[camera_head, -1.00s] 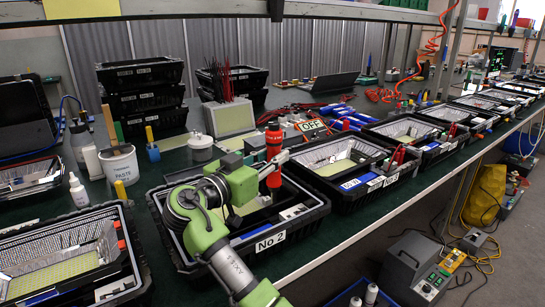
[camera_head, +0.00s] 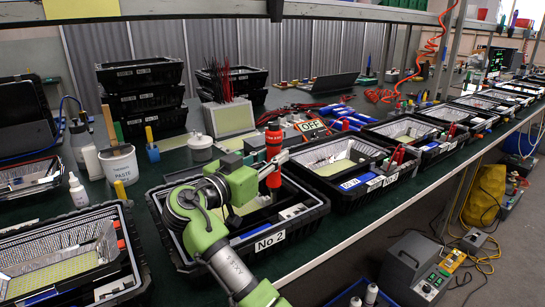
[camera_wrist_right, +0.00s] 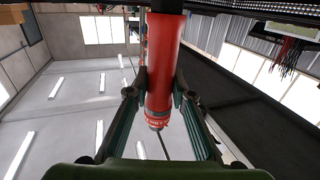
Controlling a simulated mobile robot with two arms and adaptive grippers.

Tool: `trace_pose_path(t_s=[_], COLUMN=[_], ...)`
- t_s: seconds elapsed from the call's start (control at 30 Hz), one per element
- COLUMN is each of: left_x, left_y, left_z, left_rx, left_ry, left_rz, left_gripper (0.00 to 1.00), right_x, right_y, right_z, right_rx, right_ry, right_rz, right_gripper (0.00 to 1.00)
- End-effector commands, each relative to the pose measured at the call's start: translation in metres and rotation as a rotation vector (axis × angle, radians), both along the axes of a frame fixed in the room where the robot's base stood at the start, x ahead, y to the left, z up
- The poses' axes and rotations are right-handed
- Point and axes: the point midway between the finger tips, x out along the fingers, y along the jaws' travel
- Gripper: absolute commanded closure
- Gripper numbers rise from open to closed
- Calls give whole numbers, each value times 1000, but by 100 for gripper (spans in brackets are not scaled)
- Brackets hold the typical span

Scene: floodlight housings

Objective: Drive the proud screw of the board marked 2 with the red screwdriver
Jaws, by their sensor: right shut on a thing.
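The red screwdriver (camera_head: 273,143) stands upright over the black crate marked No 2 (camera_head: 293,232) in the head view. My right gripper (camera_head: 266,168) is shut on it. In the wrist view the red handle (camera_wrist_right: 164,62) is between the two fingers of my right gripper (camera_wrist_right: 161,95). The screwdriver's lower end goes down inside the crate. The arm and crate walls hide most of the board there, so I cannot see the proud screw or whether the tip touches it. My left gripper is not in view.
A neighbouring crate with a board (camera_head: 343,195) stands close on the right, another crate (camera_head: 128,240) on the left. A paste pot (camera_head: 120,163), a white round container (camera_head: 200,150) and a holder with dark red wires (camera_head: 232,122) stand behind. The bench's front edge is close.

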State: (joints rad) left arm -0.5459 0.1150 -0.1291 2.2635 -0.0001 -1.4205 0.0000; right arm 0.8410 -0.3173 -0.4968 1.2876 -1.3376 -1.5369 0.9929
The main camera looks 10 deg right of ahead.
Motion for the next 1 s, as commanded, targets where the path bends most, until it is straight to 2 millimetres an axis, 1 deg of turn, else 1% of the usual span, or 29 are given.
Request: trace_pose_path(t_s=[0.03,0.33,0.6,1.0], left_x=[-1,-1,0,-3], left_y=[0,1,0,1], left_z=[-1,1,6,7], left_rx=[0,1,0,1], left_ry=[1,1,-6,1], left_rz=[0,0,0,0], left_gripper=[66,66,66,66], right_x=[0,0,0,0], right_y=[3,3,4,4], right_z=[-2,-4,-6,-8], right_rx=[2,2,0,0], right_ry=[2,4,7,9], right_rz=[5,5,4,4], right_gripper=[100,100,100,100])
